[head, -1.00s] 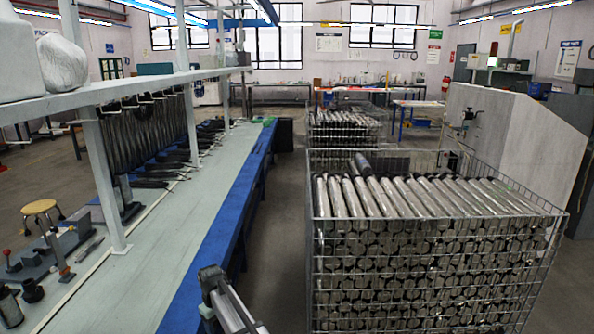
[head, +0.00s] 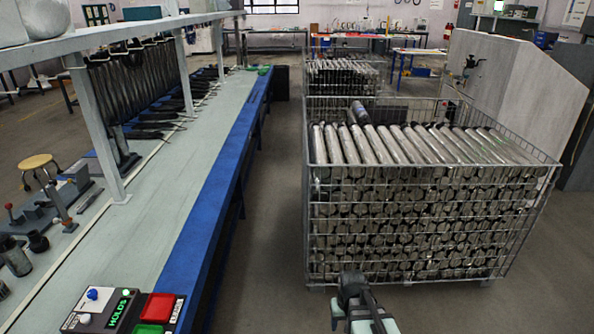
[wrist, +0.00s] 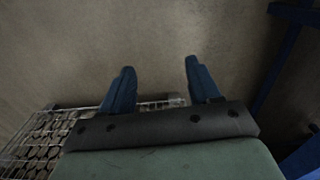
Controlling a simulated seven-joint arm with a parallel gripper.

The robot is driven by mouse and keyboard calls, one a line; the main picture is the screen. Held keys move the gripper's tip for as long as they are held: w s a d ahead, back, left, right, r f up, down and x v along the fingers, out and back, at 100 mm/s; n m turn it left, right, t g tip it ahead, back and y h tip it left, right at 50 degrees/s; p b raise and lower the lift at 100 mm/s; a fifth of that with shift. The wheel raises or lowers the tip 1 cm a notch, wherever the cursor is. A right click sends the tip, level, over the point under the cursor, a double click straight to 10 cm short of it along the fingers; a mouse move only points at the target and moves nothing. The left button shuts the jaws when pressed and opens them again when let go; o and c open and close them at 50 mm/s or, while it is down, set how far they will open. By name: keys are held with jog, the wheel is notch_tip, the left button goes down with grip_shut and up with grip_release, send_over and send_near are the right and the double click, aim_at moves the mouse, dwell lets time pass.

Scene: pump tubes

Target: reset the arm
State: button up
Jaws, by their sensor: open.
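My gripper (wrist: 160,68) shows in the wrist view with its two blue fingers spread apart. Nothing is between them, only bare grey floor beyond. In the head view part of my arm (head: 358,305) shows at the bottom edge, just in front of the wire cage; I cannot make out the fingers there. The wire cage (head: 308,240) is full of stacked metal pump tubes (head: 385,145).
A long bench (head: 160,222) with a blue front edge runs along the left. A panel with red and green buttons (head: 125,310) is at its near end. Floor (head: 265,235) is clear between bench and cage. A second cage (head: 340,78) stands behind. A grey slanted partition (head: 515,105) is at right.

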jog(key=s+f+g, duration=0.2)
jog(key=s+f, duration=0.5)
jog(key=s, duration=0.3)
jog(key=s+d+f+g, duration=0.1)
jog(key=s+f+g, duration=0.1)
jog(key=s+f, duration=0.4)
jog(key=s+d+f+g, duration=0.1)
jog(key=s+f, duration=0.6)
jog(key=s, duration=0.9)
jog(key=shift+f+m+g, duration=0.3)
jog(key=shift+f+g, duration=0.05)
jog(key=shift+g, duration=0.55)
